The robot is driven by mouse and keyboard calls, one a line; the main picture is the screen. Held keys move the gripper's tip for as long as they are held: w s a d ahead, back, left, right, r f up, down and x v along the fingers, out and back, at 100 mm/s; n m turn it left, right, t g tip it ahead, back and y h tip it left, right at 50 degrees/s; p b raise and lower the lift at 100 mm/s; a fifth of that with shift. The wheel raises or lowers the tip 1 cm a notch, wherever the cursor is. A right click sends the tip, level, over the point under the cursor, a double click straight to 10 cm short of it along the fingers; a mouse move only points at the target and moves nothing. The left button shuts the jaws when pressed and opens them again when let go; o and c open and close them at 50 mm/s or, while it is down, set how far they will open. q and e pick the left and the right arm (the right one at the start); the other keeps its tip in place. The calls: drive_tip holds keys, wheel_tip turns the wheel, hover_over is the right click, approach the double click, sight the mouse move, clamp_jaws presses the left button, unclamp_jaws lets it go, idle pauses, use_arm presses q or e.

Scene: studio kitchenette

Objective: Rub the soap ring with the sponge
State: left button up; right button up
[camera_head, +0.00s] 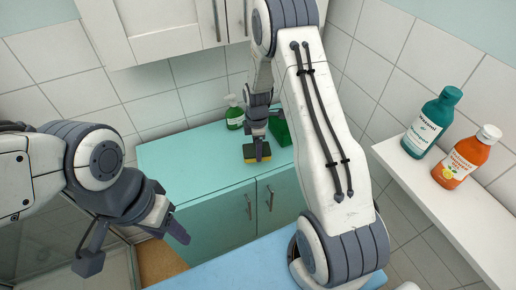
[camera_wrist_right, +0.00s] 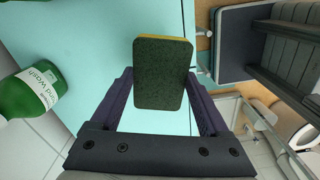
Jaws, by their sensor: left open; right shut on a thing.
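The sponge (camera_head: 249,156), yellow with a dark green scouring side, is in my right gripper (camera_head: 260,140) at the teal counter's front part. In the right wrist view the sponge's green face (camera_wrist_right: 161,80) sits between the two fingers of the right gripper (camera_wrist_right: 160,92), which are shut on it. I cannot tell whether the sponge touches the counter. I cannot make out a soap ring; the right gripper and sponge may hide it. My left gripper (camera_head: 133,250) is open and empty at the lower left, away from the sponge.
A green hand wash bottle (camera_head: 235,117) stands on the teal counter (camera_head: 180,160) behind the sponge; a green box (camera_head: 281,131) is right of it. A teal bottle (camera_head: 430,125) and an orange bottle (camera_head: 466,160) stand on a white shelf (camera_head: 440,205) at right. The counter's left part is clear.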

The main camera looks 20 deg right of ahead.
drive_tip(key=shift+r+p, duration=0.65)
drive_tip(key=shift+r, duration=0.65)
